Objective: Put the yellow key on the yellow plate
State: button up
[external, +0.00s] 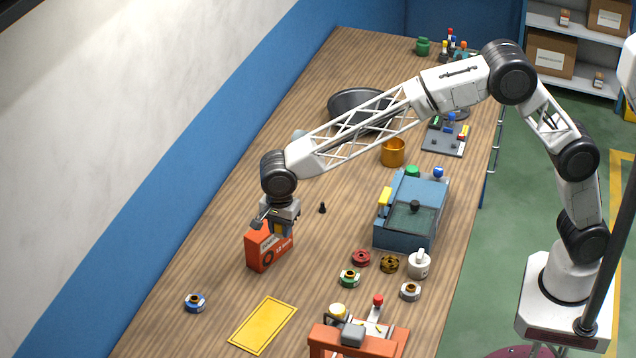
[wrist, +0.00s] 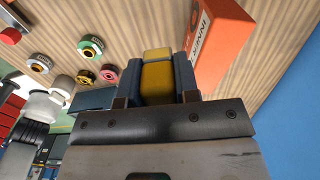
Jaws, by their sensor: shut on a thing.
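My gripper (external: 279,230) is above the wooden table, beside and partly in front of the orange box. In the wrist view my gripper (wrist: 157,85) has its two blue fingers shut on a yellow block-like piece, which I take to be the yellow key (wrist: 157,75). In the external view the held key is mostly hidden by the fingers. The yellow plate (external: 263,325) lies flat and bare on the table, below and slightly left of my gripper in the picture. I see no plate in the wrist view.
The orange box (external: 263,250) stands close by my gripper; it also shows in the wrist view (wrist: 215,42). A blue spool (external: 195,302) lies left of the plate.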

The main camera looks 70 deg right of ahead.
jog(key=s+a, duration=0.1)
jog(key=a, duration=1.7)
send_over(263, 325)
notch_tip(263, 325, down, 5)
jog(key=shift+f+n, duration=0.4)
jog(key=shift+f, duration=3.15)
jog(key=shift+f, duration=1.85)
jog(key=shift+f, duration=0.15)
